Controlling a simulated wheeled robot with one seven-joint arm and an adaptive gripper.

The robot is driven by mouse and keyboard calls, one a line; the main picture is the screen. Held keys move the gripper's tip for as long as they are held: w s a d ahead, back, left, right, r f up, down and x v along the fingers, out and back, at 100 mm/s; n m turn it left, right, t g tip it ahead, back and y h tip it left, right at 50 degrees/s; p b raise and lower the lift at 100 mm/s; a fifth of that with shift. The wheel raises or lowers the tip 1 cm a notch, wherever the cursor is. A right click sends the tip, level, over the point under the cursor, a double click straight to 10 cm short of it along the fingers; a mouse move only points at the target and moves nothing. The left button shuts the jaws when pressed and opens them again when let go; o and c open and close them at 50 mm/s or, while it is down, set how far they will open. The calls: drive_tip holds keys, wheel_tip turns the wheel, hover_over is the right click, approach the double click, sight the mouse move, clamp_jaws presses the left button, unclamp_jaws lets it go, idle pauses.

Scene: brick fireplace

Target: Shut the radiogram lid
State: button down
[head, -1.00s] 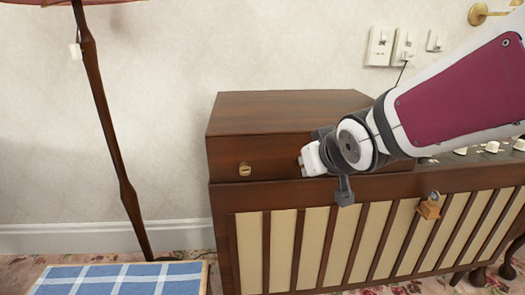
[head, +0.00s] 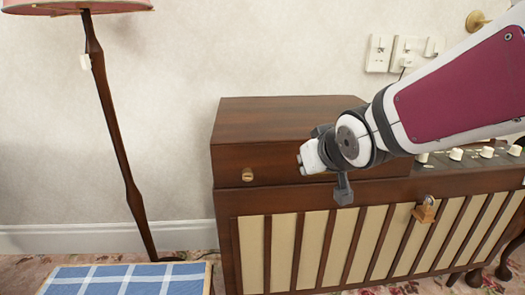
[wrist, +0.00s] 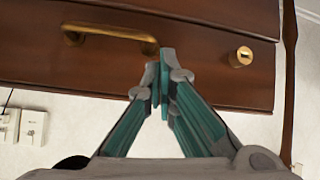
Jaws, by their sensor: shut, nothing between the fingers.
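The radiogram (head: 225,240) is a dark wood cabinet with a slatted cream front. Its box-shaped lid (head: 285,115) lies flat on top at the left, and I see no gap at its lower front edge. The wrist view shows the lid's wooden front (wrist: 200,30), a brass handle (wrist: 105,34) and a round brass lock (wrist: 241,56); the lock also shows in the head view (head: 247,175). My gripper (head: 305,158) is shut and empty in front of the lid. Its fingertips (wrist: 164,55) overlap the handle's end in the wrist view; I cannot tell whether they touch.
White knobs (head: 456,154) stand on the cabinet top at the right, and a padlock (head: 426,210) hangs on the front. A floor lamp (head: 115,150) stands left. A blue checked surface (head: 125,280) is at lower left. Wall switches (head: 405,52) are behind.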

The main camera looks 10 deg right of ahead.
drive_tip(key=s+d+f+m+g+b, duration=0.1)
drive_tip(key=s+d+f+g, duration=0.15)
drive_tip(key=s, duration=0.95)
drive_tip(key=s+d+f+m+g+h, duration=0.1)
drive_tip(key=s+g, duration=0.3)
drive_tip(key=s, duration=0.7)
drive_tip(key=s+d+f+m+g+b, duration=0.15)
drive_tip(key=s+g, duration=0.25)
drive_tip(key=s, duration=0.8)
wheel_tip(320, 180, up, 40)
drive_tip(key=n+t+p, duration=0.1)
drive_tip(key=t+p, duration=0.3)
drive_tip(key=p, duration=3.4)
drive_tip(key=shift+w+f+p, duration=0.25)
drive_tip(key=shift+w+p, duration=0.1)
drive_tip(key=shift+a, duration=0.1)
